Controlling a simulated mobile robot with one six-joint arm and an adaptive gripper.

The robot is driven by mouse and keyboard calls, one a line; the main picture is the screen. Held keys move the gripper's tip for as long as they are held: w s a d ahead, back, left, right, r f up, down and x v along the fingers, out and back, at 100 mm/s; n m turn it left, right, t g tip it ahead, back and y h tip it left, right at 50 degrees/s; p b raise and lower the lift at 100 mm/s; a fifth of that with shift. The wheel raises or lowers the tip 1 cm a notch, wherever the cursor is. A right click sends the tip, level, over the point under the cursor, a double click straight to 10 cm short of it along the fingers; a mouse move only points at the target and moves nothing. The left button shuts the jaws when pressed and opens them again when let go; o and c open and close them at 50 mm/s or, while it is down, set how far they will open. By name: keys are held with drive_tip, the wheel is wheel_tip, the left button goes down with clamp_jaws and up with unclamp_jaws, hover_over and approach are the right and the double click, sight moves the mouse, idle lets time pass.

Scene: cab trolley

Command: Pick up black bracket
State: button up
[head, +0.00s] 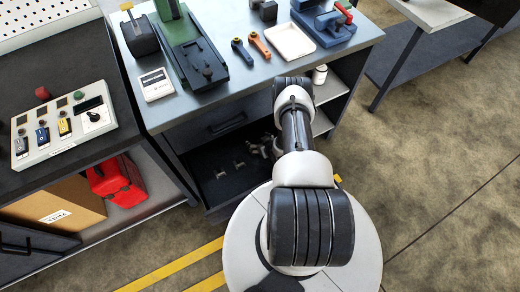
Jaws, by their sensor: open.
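A small dark block-like part (265,10) stands at the back of the grey workbench (235,92), near the top edge of the picture. It may be the black bracket, but it is too small and cut off to be sure. My arm rises from the round white base and reaches to the bench's front edge.
Metal parts (240,165) lie in the open compartment below. A control box (62,125) stands left.

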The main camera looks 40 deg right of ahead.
drive_tip(key=shift+w+f, duration=0.35)
drive_tip(key=shift+f, duration=0.1)
drive_tip(key=shift+d, duration=0.1)
drive_tip(key=shift+c, duration=0.6)
drive_tip(key=shift+r, duration=0.1)
drive_tip(key=c, duration=1.2)
